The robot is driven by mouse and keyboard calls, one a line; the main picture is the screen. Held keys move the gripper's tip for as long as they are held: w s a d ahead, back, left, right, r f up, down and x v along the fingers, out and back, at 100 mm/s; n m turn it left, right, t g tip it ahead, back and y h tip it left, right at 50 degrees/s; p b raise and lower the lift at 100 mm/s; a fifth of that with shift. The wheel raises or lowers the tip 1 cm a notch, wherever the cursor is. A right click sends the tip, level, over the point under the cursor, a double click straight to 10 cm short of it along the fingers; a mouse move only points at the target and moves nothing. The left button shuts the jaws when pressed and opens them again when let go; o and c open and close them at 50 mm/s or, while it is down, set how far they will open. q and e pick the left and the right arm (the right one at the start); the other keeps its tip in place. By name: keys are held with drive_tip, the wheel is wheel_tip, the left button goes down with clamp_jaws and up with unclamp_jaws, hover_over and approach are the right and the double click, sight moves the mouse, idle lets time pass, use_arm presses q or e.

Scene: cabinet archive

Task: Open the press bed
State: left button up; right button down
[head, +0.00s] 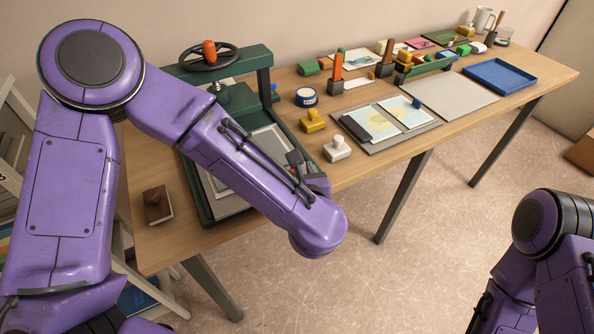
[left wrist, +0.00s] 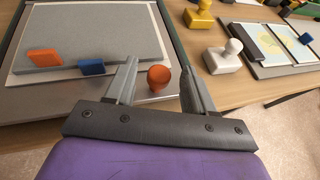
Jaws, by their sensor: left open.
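The green press (head: 262,58) stands at the left end of the table, with a black handwheel and orange grip (head: 209,50) on top. Its flat grey press bed (head: 222,200) lies within the green frame, partly hidden by my left arm. In the left wrist view, the bed (left wrist: 20,107) carries a grey board and pale sheet. A round orange knob (left wrist: 158,77) is at the bed's near edge. My left gripper (left wrist: 160,73) is open, with its fingertips on either side of the knob; contact cannot be told. My right gripper is out of view; only my right arm shows.
A white stamp (head: 337,149) and yellow stamp (head: 312,120) stand right of the press. A brown block (head: 157,205) lies left. The floor in front is clear.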

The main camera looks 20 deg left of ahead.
use_arm(q)
drive_tip(key=b+v, duration=0.2)
drive_tip(key=v, duration=0.8)
drive_tip(key=shift+s+d, duration=0.1)
